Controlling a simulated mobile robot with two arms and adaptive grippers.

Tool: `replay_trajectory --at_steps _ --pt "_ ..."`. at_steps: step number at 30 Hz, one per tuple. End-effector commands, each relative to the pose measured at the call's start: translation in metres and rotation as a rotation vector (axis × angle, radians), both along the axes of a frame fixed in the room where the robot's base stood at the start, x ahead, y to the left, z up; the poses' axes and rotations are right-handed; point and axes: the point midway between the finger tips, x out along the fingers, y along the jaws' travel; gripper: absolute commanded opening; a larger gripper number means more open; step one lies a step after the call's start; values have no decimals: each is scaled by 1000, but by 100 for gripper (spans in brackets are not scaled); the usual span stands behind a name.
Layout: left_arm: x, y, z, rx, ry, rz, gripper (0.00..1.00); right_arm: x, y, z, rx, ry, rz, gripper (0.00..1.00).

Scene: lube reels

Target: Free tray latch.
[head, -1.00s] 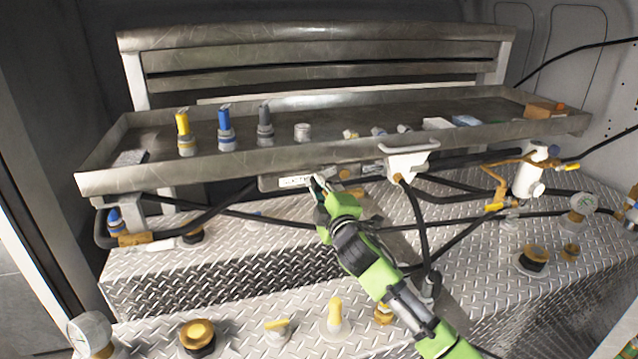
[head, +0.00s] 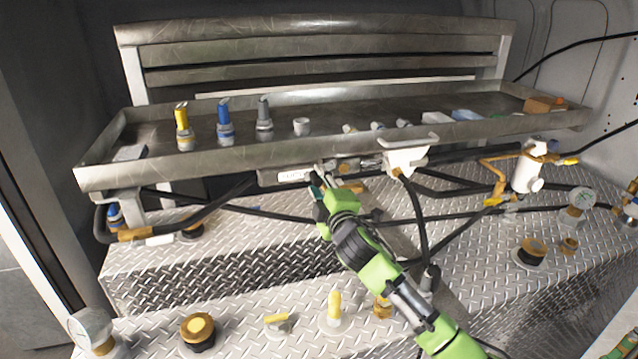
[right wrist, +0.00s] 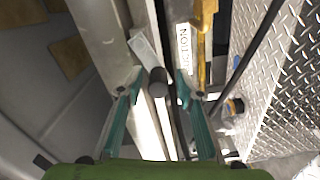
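The long grey metal tray (head: 230,165) spans the head view, with its front wall facing me. A labelled latch plate (head: 292,176) sits under its front edge; the plate also shows in the right wrist view (right wrist: 184,45). My right gripper (head: 322,177) is at the right end of this plate, just under the tray. In the right wrist view its two teal fingers (right wrist: 158,100) are apart, with a dark round-ended knob (right wrist: 158,82), apparently part of the latch, between them. I see no clear contact on both sides. My left gripper is not in view.
Yellow, blue and grey tubes (head: 225,120) stand in the tray. A white bracket (head: 405,160) with a hanging black hose is right of the gripper. Black hoses cross below the tray. Valves and caps (head: 198,330) stick up from the diamond-plate deck (head: 170,255).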

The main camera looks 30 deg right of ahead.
Motion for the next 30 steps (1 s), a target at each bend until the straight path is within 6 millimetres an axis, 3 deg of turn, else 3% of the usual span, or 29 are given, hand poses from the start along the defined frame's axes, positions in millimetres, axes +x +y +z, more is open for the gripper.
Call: replay_trajectory --at_steps 8,21,30 --pt "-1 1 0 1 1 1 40 -19 4 -1 0 0 0 34" --pt "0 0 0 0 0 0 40 -101 25 -1 1 1 1 34" --pt "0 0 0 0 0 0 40 -117 28 0 0 0 0 34"
